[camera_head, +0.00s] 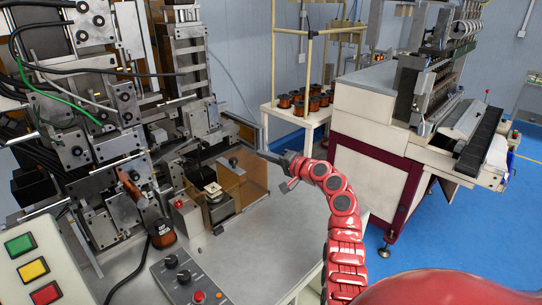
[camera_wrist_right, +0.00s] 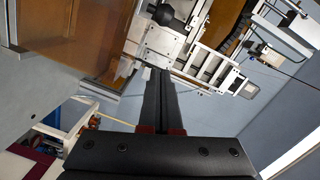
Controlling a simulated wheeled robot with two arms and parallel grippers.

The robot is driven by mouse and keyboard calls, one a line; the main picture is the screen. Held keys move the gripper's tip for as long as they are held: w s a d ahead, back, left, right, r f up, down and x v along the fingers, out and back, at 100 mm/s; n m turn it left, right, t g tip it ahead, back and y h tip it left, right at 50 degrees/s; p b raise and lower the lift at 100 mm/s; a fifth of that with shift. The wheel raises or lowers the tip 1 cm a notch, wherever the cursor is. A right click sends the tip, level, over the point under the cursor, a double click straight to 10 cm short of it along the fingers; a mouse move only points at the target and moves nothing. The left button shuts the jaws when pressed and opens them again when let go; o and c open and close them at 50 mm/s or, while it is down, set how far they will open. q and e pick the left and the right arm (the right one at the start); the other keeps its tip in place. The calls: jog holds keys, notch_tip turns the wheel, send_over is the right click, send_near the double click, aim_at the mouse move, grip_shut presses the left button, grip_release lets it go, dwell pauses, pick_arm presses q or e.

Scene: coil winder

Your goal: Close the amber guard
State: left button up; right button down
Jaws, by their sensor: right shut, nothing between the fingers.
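The amber guard (camera_head: 252,172) is a see-through amber panel standing upright on the winder's bench, beside a small block-shaped fixture (camera_head: 214,196). In the right wrist view, an amber panel (camera_wrist_right: 70,30) fills the upper left, with a metal edge along its lower side. My right gripper (camera_head: 266,154) is at the guard's upper right edge; I cannot tell whether it touches. Its dark fingers (camera_wrist_right: 153,72) are shut together with nothing between them, pointing towards the machine. My left gripper is not in view.
A control box (camera_head: 185,280) with knobs and a red button lies at the bench's front. A button panel (camera_head: 30,265) stands at the lower left. The bench (camera_head: 255,240) is clear right of the control box. A shelf (camera_head: 297,112) with copper spools stands behind.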

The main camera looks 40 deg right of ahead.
aim_at(247, 169)
jog(key=w, duration=0.2)
jog(key=w+p, duration=0.1)
jog(key=shift+w+a+f, duration=0.1)
jog(key=shift+w+a, duration=0.2)
jog(key=shift+w, duration=0.1)
jog(key=shift+w+a, duration=0.15)
jog(key=shift+w, duration=0.2)
jog(key=a+p, duration=0.1)
jog(key=a+f+p, duration=0.1)
jog(key=shift+a, duration=0.35)
jog(key=shift+a+f+p, duration=0.2)
jog(key=shift+a+p, duration=0.2)
jog(key=shift+a, duration=0.05)
jog(key=shift+f, duration=0.1)
jog(key=shift+w, duration=0.1)
